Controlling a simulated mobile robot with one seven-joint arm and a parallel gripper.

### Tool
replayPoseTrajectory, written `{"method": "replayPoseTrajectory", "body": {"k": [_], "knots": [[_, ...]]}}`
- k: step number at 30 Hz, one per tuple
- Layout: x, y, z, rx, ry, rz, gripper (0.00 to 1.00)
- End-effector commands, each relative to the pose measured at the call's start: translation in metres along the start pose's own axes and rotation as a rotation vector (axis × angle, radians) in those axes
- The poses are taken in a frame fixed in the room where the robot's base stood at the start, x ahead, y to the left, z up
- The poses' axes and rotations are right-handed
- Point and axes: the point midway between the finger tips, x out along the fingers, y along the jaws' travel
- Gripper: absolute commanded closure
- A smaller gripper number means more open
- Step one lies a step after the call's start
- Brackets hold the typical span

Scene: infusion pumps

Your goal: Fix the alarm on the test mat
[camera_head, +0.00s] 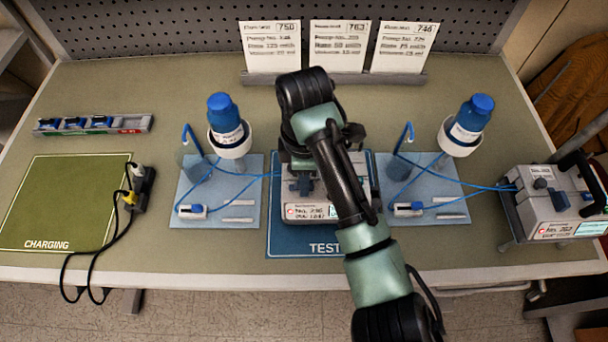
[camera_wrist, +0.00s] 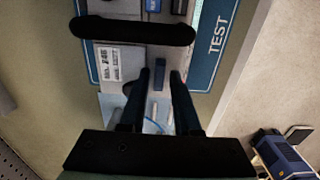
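A grey pump (camera_head: 300,213) with a small display and a red mark at its front stands on the blue test mat (camera_head: 290,247). My arm hides much of it. In the wrist view the pump's top (camera_wrist: 160,55) shows a black bar handle (camera_wrist: 130,30), a white label (camera_wrist: 108,64) and blue parts. My gripper (camera_wrist: 160,74) is over it, its two dark fingers apart. A small blue part (camera_wrist: 158,79) shows between the fingertips; whether they touch it is unclear. A blue tube runs from the left drip set toward this pump.
A second pump (camera_head: 555,203) stands at the right edge with blue tubes. Inverted blue-capped bottles (camera_head: 226,119) (camera_head: 467,122) flank the test mat. Three cards (camera_head: 340,47) stand behind. The charging mat (camera_head: 62,205) is bare beside a black plug block (camera_head: 145,190). A clip rack (camera_head: 120,123) lies at left.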

Motion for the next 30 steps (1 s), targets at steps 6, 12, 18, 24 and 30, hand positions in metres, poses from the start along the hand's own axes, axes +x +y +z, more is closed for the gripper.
{"method": "replayPoseTrajectory", "body": {"k": [6,12,18,24,30], "knots": [[-0.0003,0.0,-0.0001,0.0,0.0,0.0,1.0],[-0.0005,0.0001,-0.0001,0.0,0.0,0.0,1.0],[-0.0013,0.0,-0.0004,0.016,0.001,-0.001,1.0],[-0.0031,-0.0001,-0.0012,0.094,0.002,-0.002,1.0],[-0.0047,0.0005,-0.0014,0.244,0.003,-0.003,1.0]]}}
